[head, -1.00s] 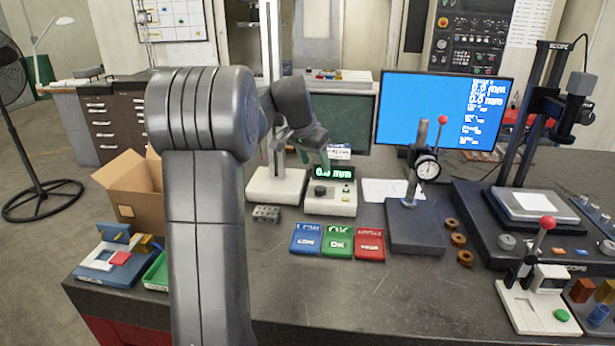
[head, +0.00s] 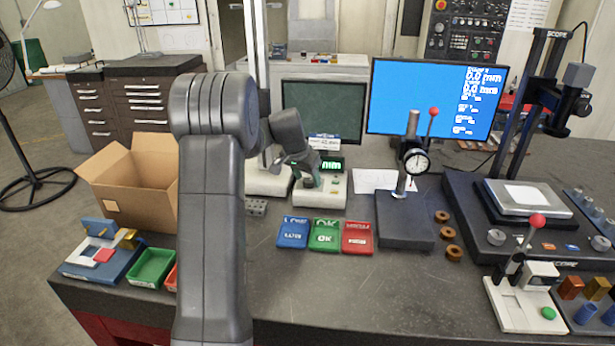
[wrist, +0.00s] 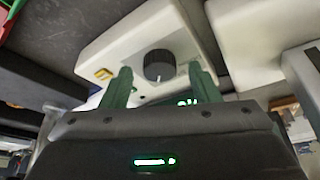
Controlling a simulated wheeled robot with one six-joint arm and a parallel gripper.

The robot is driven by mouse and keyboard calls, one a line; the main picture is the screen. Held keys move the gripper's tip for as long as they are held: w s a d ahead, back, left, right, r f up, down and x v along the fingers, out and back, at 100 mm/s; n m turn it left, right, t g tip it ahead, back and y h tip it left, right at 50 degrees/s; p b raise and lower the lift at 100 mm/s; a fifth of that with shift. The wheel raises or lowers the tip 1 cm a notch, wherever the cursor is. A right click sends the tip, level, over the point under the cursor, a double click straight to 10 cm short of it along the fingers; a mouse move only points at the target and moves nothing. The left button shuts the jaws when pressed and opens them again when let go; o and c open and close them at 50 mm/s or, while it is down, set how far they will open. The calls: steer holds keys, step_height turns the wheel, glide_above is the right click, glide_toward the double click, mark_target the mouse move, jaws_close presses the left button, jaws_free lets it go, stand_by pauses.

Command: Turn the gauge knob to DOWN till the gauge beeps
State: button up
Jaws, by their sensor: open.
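The gauge (head: 322,200) is a white box with a lit green display (head: 332,165) on the bench, beyond the coloured trays. Its dark round knob (wrist: 158,65) has a pale mark on its rim in the wrist view. My gripper (wrist: 160,80) is open, with one green finger on each side of the knob and visible gaps between. I cannot tell whether the fingertips reach down to the knob's height. In the head view my gripper (head: 311,180) is over the gauge's left part and hides most of the knob. The display shows "mm"; its number is hidden.
Blue (head: 293,232), green (head: 325,235) and red (head: 357,238) trays lie in front of the gauge. A dial gauge stand (head: 405,222) stands to the right, a tall white post and base (head: 268,180) to the left. An open cardboard box (head: 140,195) is farther left.

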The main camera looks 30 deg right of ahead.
steer(key=shift+d+f, duration=0.2)
steer(key=shift+f, duration=0.25)
steer(key=c, duration=1)
